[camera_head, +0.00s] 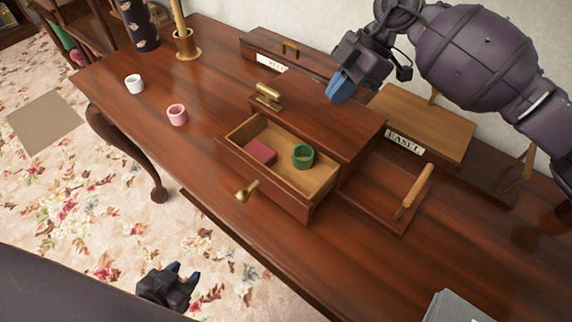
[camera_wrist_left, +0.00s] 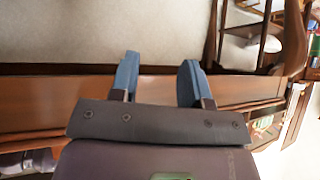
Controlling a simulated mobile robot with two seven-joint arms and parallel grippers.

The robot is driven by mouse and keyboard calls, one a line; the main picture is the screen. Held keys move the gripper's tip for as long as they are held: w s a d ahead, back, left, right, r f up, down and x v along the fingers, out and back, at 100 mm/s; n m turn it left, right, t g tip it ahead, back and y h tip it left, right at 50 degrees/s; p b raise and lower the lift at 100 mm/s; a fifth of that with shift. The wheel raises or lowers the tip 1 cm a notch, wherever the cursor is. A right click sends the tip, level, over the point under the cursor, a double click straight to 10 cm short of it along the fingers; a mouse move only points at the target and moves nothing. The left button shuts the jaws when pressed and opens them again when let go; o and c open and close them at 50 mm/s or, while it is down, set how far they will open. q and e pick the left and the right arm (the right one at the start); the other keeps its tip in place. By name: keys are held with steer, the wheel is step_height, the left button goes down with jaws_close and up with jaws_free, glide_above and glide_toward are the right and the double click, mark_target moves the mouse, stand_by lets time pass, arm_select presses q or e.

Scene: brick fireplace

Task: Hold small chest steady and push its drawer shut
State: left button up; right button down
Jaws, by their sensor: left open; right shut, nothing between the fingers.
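Inside the drawer lie a dark red block (camera_head: 260,151) and a green ring-shaped cup (camera_head: 303,156). My right gripper (camera_head: 340,88) is shut and empty, at the back of the chest's top; I cannot tell if it touches. My left gripper (camera_head: 182,273) is open and empty, low in front of the table, apart from the drawer. Its blue fingers show in the left wrist view (camera_wrist_left: 157,80).
A white cup (camera_head: 134,84), a pink cup (camera_head: 177,115) and a candlestick (camera_head: 186,45) stand left of the chest. A tray (camera_head: 395,205) with a wooden-handled tool (camera_head: 415,190) and an EASEL-labelled box (camera_head: 420,120) are on the right. A grey object (camera_head: 455,307) lies at the front right.

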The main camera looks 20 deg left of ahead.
arm_select(q)
steer(key=shift+s+f, duration=0.1)
steer(key=shift+f, duration=0.05)
steer(key=shift+s, duration=0.2)
steer(key=shift+c, duration=1.8)
steer(key=shift+w+a+n, duration=0.2)
steer(key=shift+w+n, duration=0.05)
steer(key=shift+n, duration=0.05)
steer(key=shift+c, duration=1.4)
steer(key=w+r+n+h, duration=0.1)
steer(key=w+n, duration=0.1)
steer(key=w+a+r+n, duration=0.1)
steer(key=w+r, duration=0.1)
steer(key=shift+a+r+n+h, duration=0.15)
steer(key=shift+r+n+h, duration=0.15)
steer(key=shift+n+h, duration=0.1)
jaws_close()
steer(key=n+h, duration=0.6)
steer(key=h, duration=0.3)
glide_toward(245, 173)
steer(key=shift+x, duration=3.45)
